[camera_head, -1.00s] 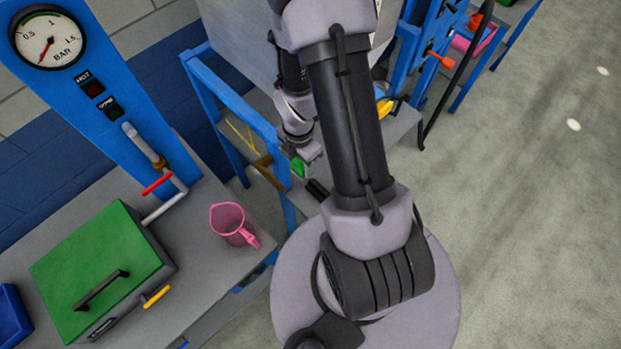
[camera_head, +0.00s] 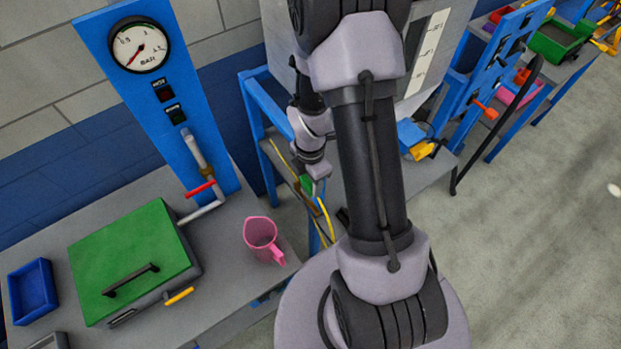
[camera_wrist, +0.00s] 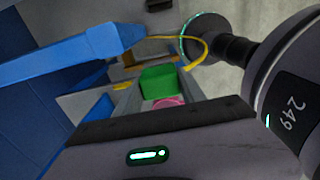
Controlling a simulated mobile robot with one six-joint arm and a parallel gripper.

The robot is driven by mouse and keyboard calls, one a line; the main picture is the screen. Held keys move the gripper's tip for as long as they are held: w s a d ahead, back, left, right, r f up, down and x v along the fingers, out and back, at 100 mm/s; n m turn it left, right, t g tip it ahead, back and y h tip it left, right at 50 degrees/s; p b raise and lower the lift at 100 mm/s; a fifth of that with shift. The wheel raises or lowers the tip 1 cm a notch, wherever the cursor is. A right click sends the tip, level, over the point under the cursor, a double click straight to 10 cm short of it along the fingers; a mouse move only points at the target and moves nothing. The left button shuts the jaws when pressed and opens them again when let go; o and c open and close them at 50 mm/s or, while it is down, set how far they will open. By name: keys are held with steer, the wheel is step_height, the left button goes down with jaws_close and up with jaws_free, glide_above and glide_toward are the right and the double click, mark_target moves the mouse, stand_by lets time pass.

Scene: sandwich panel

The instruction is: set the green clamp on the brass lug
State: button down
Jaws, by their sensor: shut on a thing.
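The green clamp (camera_head: 306,184) is a small green block at the end of my gripper (camera_head: 314,174), beside the blue frame in the head view. In the wrist view the green clamp (camera_wrist: 158,81) shows just beyond the dark edge of my gripper, with a pink patch below it. My gripper is shut on it; the fingertips are mostly hidden. I cannot clearly make out the brass lug. A small brownish part lies behind the clamp in the wrist view, but I cannot tell whether it is the lug.
A yellow cord (camera_head: 326,218) hangs close to the clamp; it loops beside it in the wrist view (camera_wrist: 205,45). A blue frame post (camera_head: 269,180) stands left of my gripper. A pink jug (camera_head: 261,236) and green-lidded box (camera_head: 130,255) stand on the grey bench (camera_head: 222,270).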

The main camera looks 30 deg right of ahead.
mark_target(310, 195)
steer(key=shift+f+b, duration=2.5)
steer(key=shift+f, duration=0.85)
steer(key=shift+f+b, duration=0.5)
steer(key=shift+f, duration=0.05)
steer(key=c, duration=0.6)
jaws_free()
